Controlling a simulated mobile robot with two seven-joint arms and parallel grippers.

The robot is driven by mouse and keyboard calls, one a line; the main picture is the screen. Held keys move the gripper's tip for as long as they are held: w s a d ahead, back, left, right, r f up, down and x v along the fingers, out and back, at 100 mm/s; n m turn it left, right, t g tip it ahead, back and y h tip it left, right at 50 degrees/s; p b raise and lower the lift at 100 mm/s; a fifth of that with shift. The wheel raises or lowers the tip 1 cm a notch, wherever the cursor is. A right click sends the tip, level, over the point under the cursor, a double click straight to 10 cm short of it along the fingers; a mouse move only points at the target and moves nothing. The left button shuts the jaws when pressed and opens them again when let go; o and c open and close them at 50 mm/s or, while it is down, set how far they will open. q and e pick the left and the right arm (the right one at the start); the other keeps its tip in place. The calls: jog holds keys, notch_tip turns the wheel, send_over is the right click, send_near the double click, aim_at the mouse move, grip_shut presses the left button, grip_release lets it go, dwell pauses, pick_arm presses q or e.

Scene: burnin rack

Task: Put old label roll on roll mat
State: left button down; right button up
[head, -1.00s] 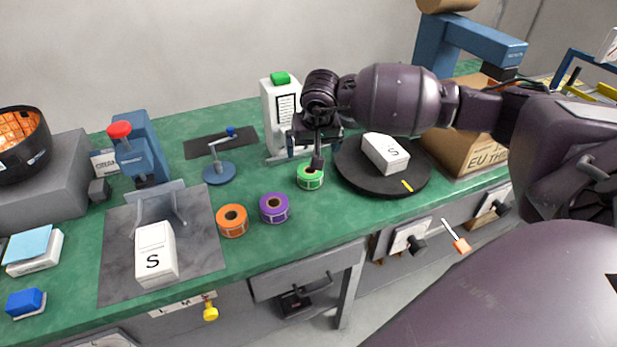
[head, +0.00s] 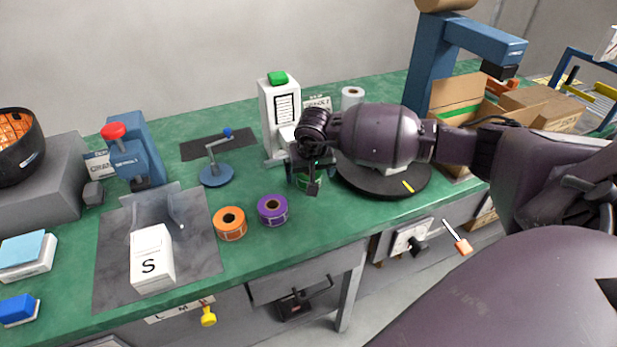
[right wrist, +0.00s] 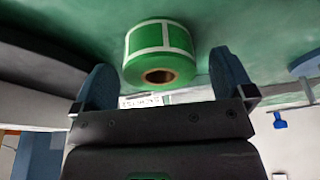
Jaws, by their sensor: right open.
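A green label roll (right wrist: 160,40) with a brown core sits on the green bench. In the head view it is mostly hidden by my right gripper (head: 311,178). In the right wrist view my open right gripper (right wrist: 165,85) has one finger on each side of the roll's near part, with gaps left. An orange roll (head: 230,226) and a purple roll (head: 272,211) stand to the left. My left gripper is not in view.
A black turntable (head: 372,186) is right of my gripper, partly behind my arm. A blue stand (head: 215,175) is in front of the dark mat. A grey mat (head: 112,258) holds a white S box (head: 151,262). A white roll (head: 352,97) stands behind my arm.

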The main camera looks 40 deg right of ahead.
jog(key=shift+x, duration=0.9)
jog(key=shift+r, duration=0.1)
jog(key=c, duration=1.1)
